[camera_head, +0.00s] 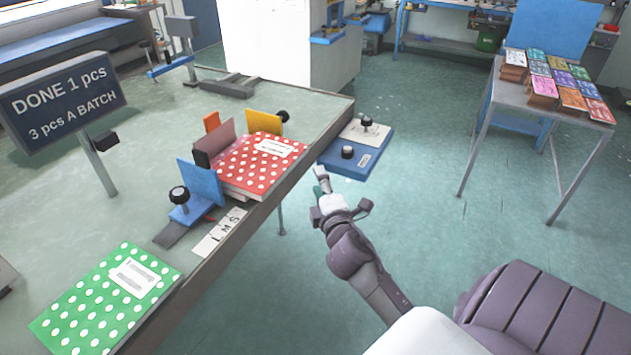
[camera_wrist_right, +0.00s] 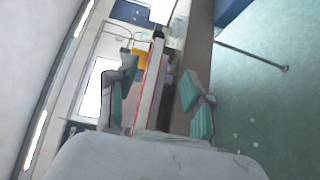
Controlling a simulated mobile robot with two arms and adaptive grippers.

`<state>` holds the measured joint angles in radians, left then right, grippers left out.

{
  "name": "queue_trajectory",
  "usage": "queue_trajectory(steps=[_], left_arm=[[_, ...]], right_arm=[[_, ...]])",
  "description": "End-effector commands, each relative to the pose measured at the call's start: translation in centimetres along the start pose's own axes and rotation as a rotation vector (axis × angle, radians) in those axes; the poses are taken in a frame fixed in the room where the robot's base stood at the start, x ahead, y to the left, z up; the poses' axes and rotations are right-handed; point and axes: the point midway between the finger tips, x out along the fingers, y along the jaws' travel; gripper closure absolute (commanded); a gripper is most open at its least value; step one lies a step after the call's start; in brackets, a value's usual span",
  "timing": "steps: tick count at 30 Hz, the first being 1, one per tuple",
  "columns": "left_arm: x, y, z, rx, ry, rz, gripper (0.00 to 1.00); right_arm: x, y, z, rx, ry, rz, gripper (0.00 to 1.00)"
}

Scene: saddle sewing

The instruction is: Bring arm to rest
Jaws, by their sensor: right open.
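My right gripper (camera_head: 322,190) is in the head view, beyond the table's right edge and to the right of the red booklet. It also shows in the right wrist view (camera_wrist_right: 158,92), with its two teal-padded fingers spread apart and nothing gripped. A red booklet with white dots (camera_head: 262,160) lies at the table edge among upright coloured plates. Its red-edged side appears to show between the fingers in the wrist view (camera_wrist_right: 150,90), farther off. A green booklet with white dots (camera_head: 105,300) lies flat at the near left. My left gripper is not in view.
The work table (camera_head: 150,190) has a blue clamp with a black knob (camera_head: 196,200). A blue knobbed fixture (camera_head: 357,152) is by its right edge. A sign (camera_head: 65,100) reads DONE 1 pcs, 3 pcs A BATCH. A side table (camera_head: 490,105) holds several coloured booklets. Open floor separates the tables.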

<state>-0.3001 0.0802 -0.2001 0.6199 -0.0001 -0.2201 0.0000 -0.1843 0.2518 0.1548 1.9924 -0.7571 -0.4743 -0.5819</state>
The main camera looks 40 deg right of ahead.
Motion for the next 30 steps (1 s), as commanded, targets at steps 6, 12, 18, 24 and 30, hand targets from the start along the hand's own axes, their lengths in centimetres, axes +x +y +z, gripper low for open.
queue_trajectory(steps=[6,12,18,24,30], left_arm=[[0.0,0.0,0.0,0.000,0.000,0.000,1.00],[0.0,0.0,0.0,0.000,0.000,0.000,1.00],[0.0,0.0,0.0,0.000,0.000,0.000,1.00],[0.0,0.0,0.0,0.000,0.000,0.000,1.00],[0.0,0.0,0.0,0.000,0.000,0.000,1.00]], right_arm=[[-0.1,0.0,0.1,0.000,0.001,0.000,0.48],[-0.1,0.0,0.1,0.000,0.001,0.000,0.48],[-0.1,-0.3,0.0,0.003,0.001,-0.006,0.48],[-0.3,-7.6,-0.8,0.081,0.021,-0.154,0.48],[-4.0,-22.1,-2.2,0.254,0.018,-0.454,0.48]])
